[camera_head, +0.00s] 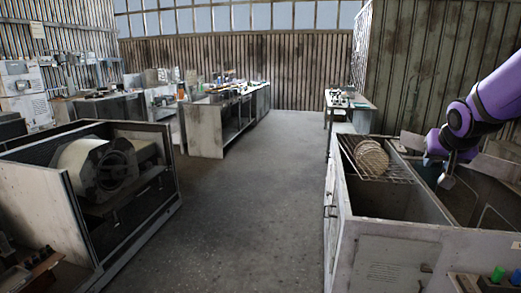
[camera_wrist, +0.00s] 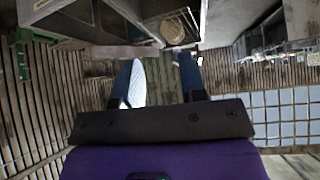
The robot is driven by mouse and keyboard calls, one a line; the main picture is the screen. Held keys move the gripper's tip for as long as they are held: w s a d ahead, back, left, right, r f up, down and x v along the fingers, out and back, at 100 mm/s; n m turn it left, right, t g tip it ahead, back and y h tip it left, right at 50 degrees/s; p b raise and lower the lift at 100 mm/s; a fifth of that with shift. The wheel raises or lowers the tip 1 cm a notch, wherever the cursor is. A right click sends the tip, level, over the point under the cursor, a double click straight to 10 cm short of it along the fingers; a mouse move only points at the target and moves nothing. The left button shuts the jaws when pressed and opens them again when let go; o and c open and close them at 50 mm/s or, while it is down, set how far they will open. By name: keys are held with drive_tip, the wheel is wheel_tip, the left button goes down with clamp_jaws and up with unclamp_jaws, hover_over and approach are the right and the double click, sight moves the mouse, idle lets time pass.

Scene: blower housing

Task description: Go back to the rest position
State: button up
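My gripper (camera_head: 448,172) is at the right of the head view, on the end of my purple arm. It hangs over the open bench-like housing (camera_head: 385,234), to the right of a wire rack. In the wrist view my gripper (camera_wrist: 160,82) shows two fingers standing apart with nothing between them. The blower housing (camera_head: 97,168) stands at the left of the head view, an open box with a round pale fan casing inside. It is well away from my gripper.
The wire rack (camera_head: 375,158) with a round woven-looking disc (camera_head: 371,158) lies across the open housing; the wrist view also shows the disc (camera_wrist: 172,31). Workbenches (camera_head: 205,130) and a small table (camera_head: 349,100) stand farther back. The grey floor (camera_head: 255,190) between is clear.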

drive_tip(key=s+a+r+n+y, duration=0.1)
drive_tip(key=s+a, duration=0.3)
drive_tip(key=s, duration=0.5)
drive_tip(key=s+a+r+n+g+y, duration=0.1)
drive_tip(key=s+a+r+n, duration=0.1)
drive_tip(key=s+a, duration=0.3)
drive_tip(key=s+a+r+n+g+y, duration=0.1)
drive_tip(key=s+a, duration=0.4)
drive_tip(key=s, duration=0.8)
drive_tip(key=shift+s+r+n, duration=0.2)
drive_tip(key=shift+r+n, duration=0.05)
drive_tip(key=shift+n, duration=0.05)
